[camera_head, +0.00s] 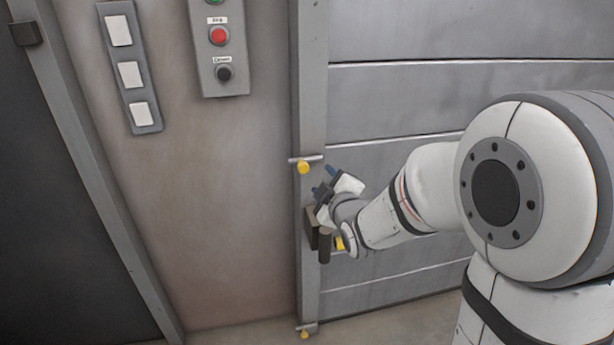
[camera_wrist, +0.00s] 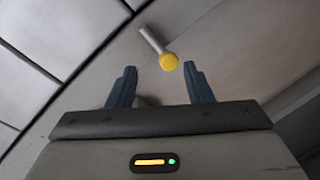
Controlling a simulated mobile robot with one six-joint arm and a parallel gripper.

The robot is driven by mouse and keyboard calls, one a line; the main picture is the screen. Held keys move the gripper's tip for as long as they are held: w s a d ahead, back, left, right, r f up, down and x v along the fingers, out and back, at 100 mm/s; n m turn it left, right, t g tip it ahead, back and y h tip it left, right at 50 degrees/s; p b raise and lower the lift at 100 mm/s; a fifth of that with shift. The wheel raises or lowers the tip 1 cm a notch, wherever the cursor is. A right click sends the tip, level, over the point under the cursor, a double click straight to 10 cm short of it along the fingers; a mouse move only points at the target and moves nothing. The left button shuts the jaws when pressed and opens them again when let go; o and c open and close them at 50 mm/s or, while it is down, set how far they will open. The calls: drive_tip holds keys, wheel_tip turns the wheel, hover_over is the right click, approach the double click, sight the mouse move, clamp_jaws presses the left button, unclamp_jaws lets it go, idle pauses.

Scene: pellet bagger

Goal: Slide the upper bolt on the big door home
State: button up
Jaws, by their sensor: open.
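The upper bolt (camera_head: 303,166) is a short grey rod with a yellow knob, set across the upright edge post of the big grey panelled door (camera_head: 400,95). In the wrist view, the bolt's yellow knob (camera_wrist: 169,61) lies just beyond and between my fingertips, with its grey rod running up and left. My gripper (camera_head: 324,181) is open, its blue fingers just right of and below the knob. It also shows in the wrist view (camera_wrist: 160,68), with nothing between the fingers. I cannot tell whether a finger touches the knob.
A second yellow-knobbed bolt (camera_head: 304,334) sits low on the post. A dark latch box (camera_head: 312,228) is just below my gripper, with a yellow part (camera_head: 340,243) beside it. A push-button box (camera_head: 218,45) and a switch panel (camera_head: 131,75) are on the wall left.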

sight(304, 170)
drive_tip(key=w+a, duration=0.1)
drive_tip(key=w, duration=0.1)
drive_tip(key=w+a+n+y, duration=0.1)
drive_tip(key=w+a, duration=0.1)
drive_tip(key=w, duration=0.1)
drive_tip(key=w+a+f+n+t, duration=0.1)
drive_tip(key=w+a, duration=0.1)
drive_tip(key=w, duration=0.1)
drive_tip(key=shift+a+f+y, duration=0.1)
drive_tip(key=shift+a+y, duration=0.1)
drive_tip(key=shift+y, duration=0.2)
drive_tip(key=shift+c, duration=0.3)
clamp_jaws()
